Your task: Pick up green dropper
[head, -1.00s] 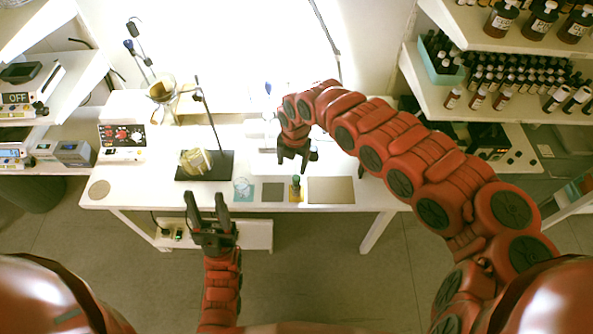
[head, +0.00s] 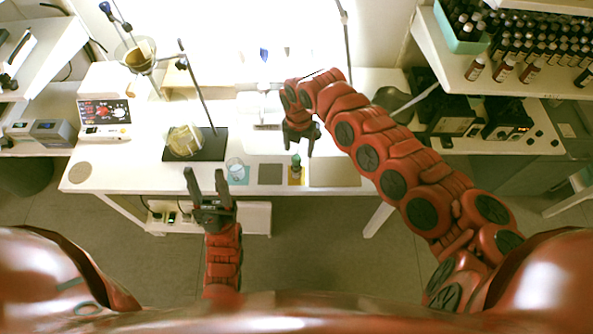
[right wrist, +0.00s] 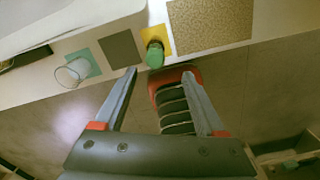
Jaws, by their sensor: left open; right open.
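The green dropper (head: 296,161) is a small bottle with a green top, standing on a yellow mat (head: 297,181) near the table's front edge. In the right wrist view the dropper (right wrist: 154,54) lies just beyond the gap between the fingertips, with the yellow mat (right wrist: 160,16) under it. My right gripper (head: 299,147) is open and empty, just above and behind the dropper in the head view; its open fingers also show in the right wrist view (right wrist: 160,73). My left gripper (head: 205,174) is open and empty in front of the table, left of the dropper.
A glass beaker (head: 236,169) stands on a teal mat left of the dropper. A grey mat (head: 270,174) and a tan mat (head: 335,174) flank the yellow one, both bare. A stand base (head: 208,145) is further left. Bottle shelves (head: 500,85) are at the right.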

